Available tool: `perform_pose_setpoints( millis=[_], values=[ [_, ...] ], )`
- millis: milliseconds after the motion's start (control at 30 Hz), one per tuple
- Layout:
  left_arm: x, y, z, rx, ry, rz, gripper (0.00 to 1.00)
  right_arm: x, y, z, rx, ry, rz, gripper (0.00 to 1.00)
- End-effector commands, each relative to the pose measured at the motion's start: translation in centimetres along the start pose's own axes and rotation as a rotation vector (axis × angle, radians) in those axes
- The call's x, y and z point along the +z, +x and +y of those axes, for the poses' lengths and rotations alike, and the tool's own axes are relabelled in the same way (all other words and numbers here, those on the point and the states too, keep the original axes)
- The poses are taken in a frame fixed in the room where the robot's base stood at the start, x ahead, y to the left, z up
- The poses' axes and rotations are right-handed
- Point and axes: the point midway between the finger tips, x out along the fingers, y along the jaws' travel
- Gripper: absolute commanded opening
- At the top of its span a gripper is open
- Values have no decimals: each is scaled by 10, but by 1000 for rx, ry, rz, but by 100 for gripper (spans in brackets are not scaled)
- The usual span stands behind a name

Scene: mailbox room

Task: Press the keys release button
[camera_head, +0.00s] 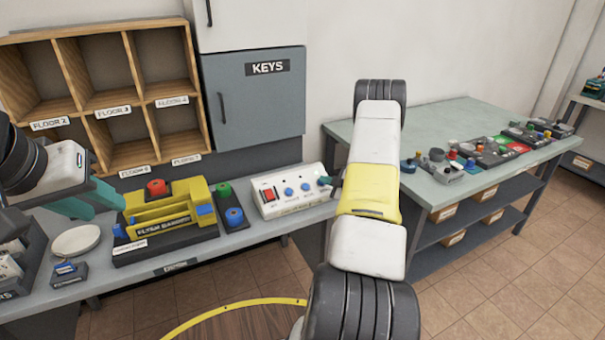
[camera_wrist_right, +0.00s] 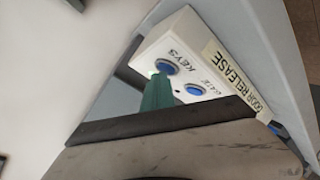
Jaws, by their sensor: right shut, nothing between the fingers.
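A white control box (camera_head: 273,205) on the counter carries a red switch (camera_head: 270,194) and blue buttons. The right wrist view shows the box (camera_wrist_right: 228,80) close up, with a blue button marked KEYS (camera_wrist_right: 167,66) and a second blue button (camera_wrist_right: 196,90). My right gripper (camera_head: 325,181) is shut and empty at the box's right end. Its green fingertip (camera_wrist_right: 157,93) is right beside the KEYS button; whether they touch is unclear. A small green light shows next to the fingertip. My left gripper (camera_head: 97,196) is over the counter at left; its jaw opening is unclear.
A grey cabinet marked KEYS (camera_head: 258,110) has its door closed behind the box. A wooden pigeonhole shelf (camera_head: 105,85) stands above. A second table (camera_head: 445,125) is at right.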

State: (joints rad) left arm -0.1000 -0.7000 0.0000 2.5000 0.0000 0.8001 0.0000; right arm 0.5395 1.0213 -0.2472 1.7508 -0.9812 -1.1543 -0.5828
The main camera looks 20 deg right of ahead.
Motion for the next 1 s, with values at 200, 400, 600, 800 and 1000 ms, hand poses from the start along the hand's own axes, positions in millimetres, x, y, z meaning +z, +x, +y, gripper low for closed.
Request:
perform_pose_setpoints(
  millis=[200,400,600,800,1000],
  values=[
    [0,0,0,0,0,0,36,-5,-8,6,0,0,-1,0],
    [0,0,0,0,0,0,36,-7,-10,7,0,0,0,0],
    [0,0,0,0,0,0,36,-8,-10,8,0,0,0,0],
    [0,0,0,0,0,0,36,-16,-22,17,1,-1,0,0],
    [0,0,0,0,0,0,36,-26,-36,27,2,-1,0,0]
  ],
)
